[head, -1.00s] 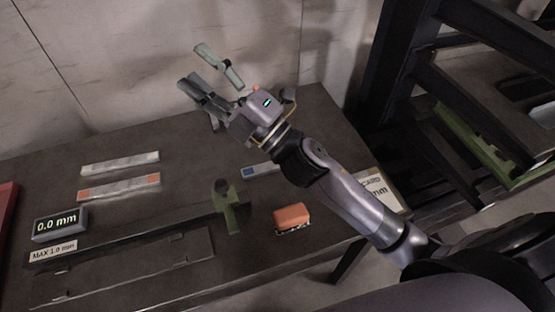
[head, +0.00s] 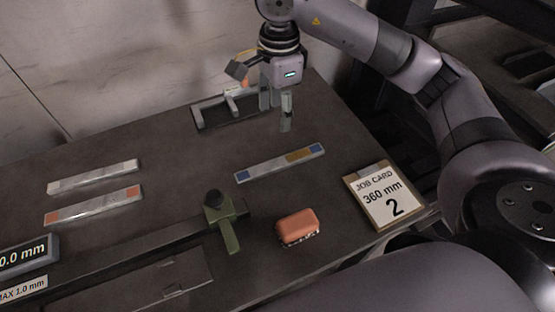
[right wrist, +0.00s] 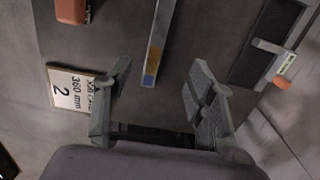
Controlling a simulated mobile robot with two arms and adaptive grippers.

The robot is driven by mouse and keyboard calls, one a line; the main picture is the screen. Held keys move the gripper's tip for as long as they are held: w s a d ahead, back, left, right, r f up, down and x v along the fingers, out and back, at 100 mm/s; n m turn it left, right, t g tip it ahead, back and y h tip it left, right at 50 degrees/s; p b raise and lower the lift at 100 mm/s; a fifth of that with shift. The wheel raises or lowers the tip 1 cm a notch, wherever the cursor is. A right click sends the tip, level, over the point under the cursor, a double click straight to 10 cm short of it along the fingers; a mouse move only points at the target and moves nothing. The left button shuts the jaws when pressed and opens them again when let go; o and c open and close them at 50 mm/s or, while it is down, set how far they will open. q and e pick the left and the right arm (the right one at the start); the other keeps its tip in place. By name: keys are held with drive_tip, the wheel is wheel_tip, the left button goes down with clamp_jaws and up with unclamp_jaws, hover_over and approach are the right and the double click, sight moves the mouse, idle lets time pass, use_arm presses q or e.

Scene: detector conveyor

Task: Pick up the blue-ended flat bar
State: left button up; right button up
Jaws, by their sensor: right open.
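The blue-ended flat bar (head: 268,167) lies flat on the dark table, a grey strip with blue ends and a yellow-orange patch near its right end. My right gripper (head: 277,112) is open and empty, pointing down above the table, behind the bar in the head view. In the right wrist view the bar (right wrist: 159,38) runs down from the top edge, its near end between the open fingertips (right wrist: 162,72) in the picture. It appears apart from both fingers. My left gripper is out of view.
An orange-ended bar (head: 95,206) and a plain bar (head: 95,177) lie left. A green clamp-like piece (head: 226,230) stands on a dark rail. An orange block (head: 298,226) and job card (head: 382,196) lie in front. A grey frame (head: 203,122) lies at the back.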

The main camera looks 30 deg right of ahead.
drive_tip(key=p, duration=0.1)
hover_over(280, 161)
wheel_tip(280, 161, down, 12)
drive_tip(key=shift+a+r, duration=0.1)
drive_tip(key=shift+r, duration=0.05)
drive_tip(key=f+p, duration=0.1)
drive_tip(key=f, duration=0.1)
drive_tip(key=f+p, duration=0.1)
drive_tip(key=f, duration=0.2)
drive_tip(key=shift+s, duration=0.2)
drive_tip(key=shift+f, duration=0.2)
drive_tip(key=shift+c, duration=0.3)
clamp_jaws()
drive_tip(key=shift+w+r, duration=0.1)
drive_tip(key=shift+w, duration=0.05)
